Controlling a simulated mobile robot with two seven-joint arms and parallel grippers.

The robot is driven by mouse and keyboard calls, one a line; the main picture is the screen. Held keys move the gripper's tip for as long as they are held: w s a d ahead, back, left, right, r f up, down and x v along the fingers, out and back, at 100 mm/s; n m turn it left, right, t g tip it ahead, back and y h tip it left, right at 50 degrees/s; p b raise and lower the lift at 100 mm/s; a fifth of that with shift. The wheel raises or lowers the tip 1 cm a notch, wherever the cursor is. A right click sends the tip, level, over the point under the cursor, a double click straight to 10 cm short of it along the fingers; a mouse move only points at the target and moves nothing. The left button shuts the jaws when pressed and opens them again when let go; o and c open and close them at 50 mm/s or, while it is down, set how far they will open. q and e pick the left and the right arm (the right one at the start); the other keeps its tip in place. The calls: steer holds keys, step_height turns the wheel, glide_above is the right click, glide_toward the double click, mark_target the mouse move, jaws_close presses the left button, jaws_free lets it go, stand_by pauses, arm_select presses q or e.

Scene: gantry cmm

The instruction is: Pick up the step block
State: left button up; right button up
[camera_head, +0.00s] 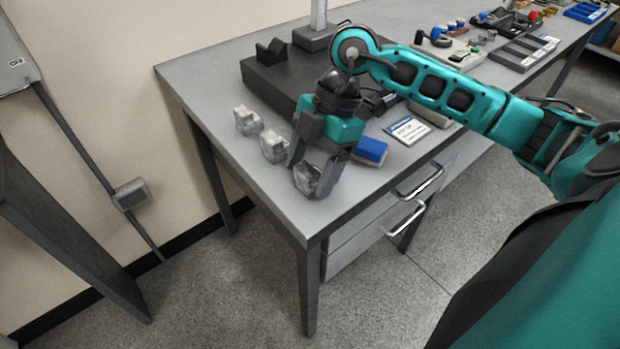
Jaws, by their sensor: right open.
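Three small grey metal blocks stand in a row along the left front part of the grey table (200,95). One block (247,121) is farthest back, another block (273,147) is in the middle, and the nearest block (306,180) is close to the front corner. Their shapes are too small to tell surely which is the step block. My right gripper (312,170) points down over the nearest block, with its open fingers on either side of it. I cannot tell whether they touch it. My left gripper is out of view.
A dark plate with a black V-shaped block (270,51) lies behind the gripper. A blue block (370,151) and a label card (408,130) lie to its right. Trays and small parts (525,50) fill the far right. Drawers with handles (405,217) are below.

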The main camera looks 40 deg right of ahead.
steer(key=shift+a+f, duration=0.1)
steer(key=shift+f, duration=0.2)
steer(key=shift+c, duration=0.4)
steer(key=c, duration=1.1)
